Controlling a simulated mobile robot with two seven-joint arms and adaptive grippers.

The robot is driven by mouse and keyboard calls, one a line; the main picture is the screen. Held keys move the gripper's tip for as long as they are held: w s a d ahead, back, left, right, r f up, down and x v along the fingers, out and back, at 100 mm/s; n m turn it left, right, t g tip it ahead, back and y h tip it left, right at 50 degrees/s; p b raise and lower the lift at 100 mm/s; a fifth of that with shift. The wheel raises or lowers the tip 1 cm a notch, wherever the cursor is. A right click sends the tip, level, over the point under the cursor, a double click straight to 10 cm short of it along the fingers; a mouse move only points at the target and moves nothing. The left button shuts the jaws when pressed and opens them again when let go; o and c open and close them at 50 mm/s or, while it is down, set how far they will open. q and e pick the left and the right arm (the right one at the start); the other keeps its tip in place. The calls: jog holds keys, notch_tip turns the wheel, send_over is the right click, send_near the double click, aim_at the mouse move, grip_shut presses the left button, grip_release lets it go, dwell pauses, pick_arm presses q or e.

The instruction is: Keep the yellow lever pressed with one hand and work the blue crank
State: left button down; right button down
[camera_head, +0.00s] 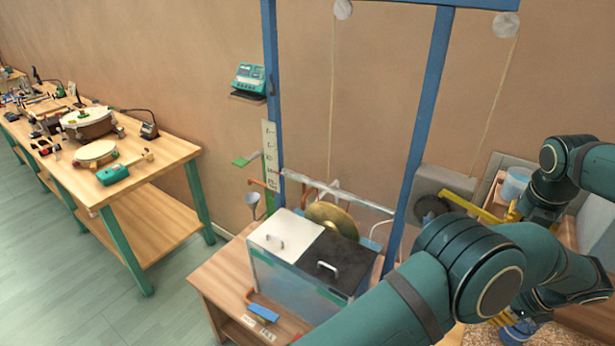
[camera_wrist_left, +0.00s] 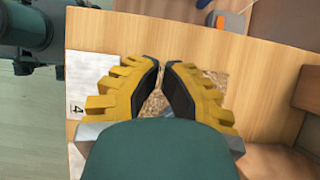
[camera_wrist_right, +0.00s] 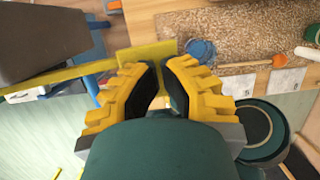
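The yellow lever (camera_head: 468,206) is a long bar at the right of the head view; its flat end (camera_wrist_right: 157,52) shows at my right fingertips in the right wrist view. My right gripper (camera_wrist_right: 160,68) has its fingertips drawn together at that end; I cannot tell whether they press it. My left gripper (camera_wrist_left: 161,68) also has its fingertips together, with nothing seen between them, over a wooden top. In the head view it is mostly hidden by its arm. A blue part (camera_head: 520,329) shows below that arm; I cannot tell whether it is the blue crank.
A box with white and black lids (camera_head: 320,255) stands by a brass gong (camera_head: 331,217) inside a blue frame (camera_head: 425,130). A speckled mat (camera_wrist_right: 240,35) lies near the right gripper. A workbench (camera_head: 165,158) with tools stands left; the floor before it is clear.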

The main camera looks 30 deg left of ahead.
dwell(0.5)
jog(key=w+p+v, duration=0.2)
jog(key=p+v, duration=0.6)
jog(key=shift+r, duration=0.2)
dwell(0.4)
jog(key=shift+s, duration=0.15)
